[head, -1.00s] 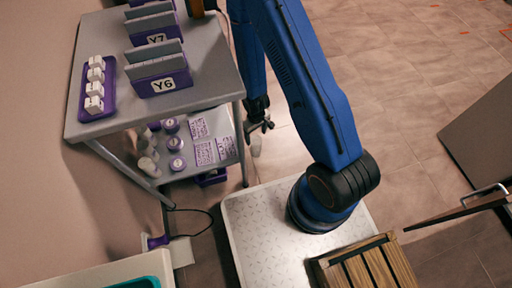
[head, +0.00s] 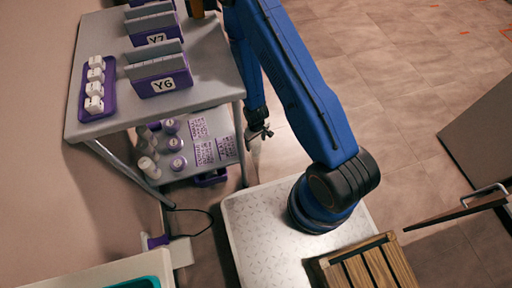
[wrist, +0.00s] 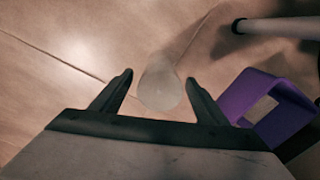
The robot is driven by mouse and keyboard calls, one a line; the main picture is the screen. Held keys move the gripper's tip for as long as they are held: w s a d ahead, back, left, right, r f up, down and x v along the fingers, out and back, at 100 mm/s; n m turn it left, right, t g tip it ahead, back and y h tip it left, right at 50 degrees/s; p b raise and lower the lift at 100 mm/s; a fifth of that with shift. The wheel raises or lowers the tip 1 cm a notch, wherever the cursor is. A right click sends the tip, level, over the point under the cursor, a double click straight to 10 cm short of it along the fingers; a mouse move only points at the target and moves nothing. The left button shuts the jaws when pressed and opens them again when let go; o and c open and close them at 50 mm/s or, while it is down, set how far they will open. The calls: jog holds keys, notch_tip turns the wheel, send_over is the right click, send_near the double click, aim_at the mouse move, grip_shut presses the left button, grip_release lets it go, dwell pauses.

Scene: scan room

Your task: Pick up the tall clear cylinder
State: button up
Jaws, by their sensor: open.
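The clear cylinder (wrist: 160,88) shows in the wrist view as a pale, translucent, rounded shape over the floor. It lies between the two dark fingers of my gripper (wrist: 159,77), with a gap to the finger on each side. The gripper is open and holds nothing. In the head view my gripper (head: 259,133) is beside the right edge of the shelf unit, low near the floor. The cylinder (head: 256,150) is a faint pale shape just below it there, small and hard to make out. Its full height cannot be told.
A purple bin (wrist: 268,106) is close to the right finger in the wrist view, with a pale shelf leg (wrist: 240,25) behind. The grey shelf unit (head: 205,95) holds purple racks and several bottles. A wooden crate (head: 362,265) sits lower right. Floor beyond is clear.

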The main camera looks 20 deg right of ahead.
grip_shut()
jog(key=shift+r, duration=0.15)
jog(key=shift+r, duration=4.85)
